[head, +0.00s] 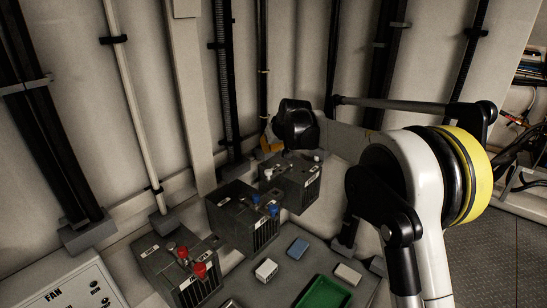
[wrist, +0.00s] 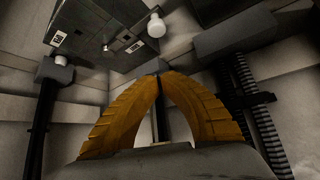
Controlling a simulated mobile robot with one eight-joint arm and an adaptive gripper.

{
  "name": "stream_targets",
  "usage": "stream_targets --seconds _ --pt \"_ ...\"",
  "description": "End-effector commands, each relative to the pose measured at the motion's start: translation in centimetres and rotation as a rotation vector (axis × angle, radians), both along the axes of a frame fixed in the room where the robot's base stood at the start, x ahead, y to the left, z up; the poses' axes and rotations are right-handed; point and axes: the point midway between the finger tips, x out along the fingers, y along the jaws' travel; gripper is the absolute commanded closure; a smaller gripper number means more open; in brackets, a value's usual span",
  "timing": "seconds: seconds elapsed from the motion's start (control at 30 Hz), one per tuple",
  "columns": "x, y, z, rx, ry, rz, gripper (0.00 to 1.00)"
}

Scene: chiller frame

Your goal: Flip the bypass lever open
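My gripper (head: 266,146) is at the far end of my arm, near the back wall and behind the rearmost dark box. In the wrist view my gripper's orange fingers (wrist: 157,77) meet at their tips, with nothing visible held between them. The rearmost dark box (head: 297,183) has white knobs on it; one white knob (wrist: 156,26) shows in the wrist view on the box's labelled face, above the fingertips and apart from them. I cannot tell which part is the bypass lever.
A dark box with blue knobs (head: 238,222) and one with red knobs (head: 172,268) stand nearer. A green tray (head: 324,293), a blue block (head: 298,248) and white blocks lie on the grey surface. A FAN panel (head: 75,292) is at lower left. Vertical pipes line the wall.

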Motion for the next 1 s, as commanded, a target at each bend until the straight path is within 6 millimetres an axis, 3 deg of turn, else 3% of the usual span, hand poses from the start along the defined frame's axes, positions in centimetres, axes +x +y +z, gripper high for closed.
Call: stream_targets --seconds 0.47,1.0 --pt "0.5 0.2 -0.6 -0.001 0.000 0.001 1.00" --pt "6.1 2.8 -7.5 0.000 0.000 0.000 1.00"
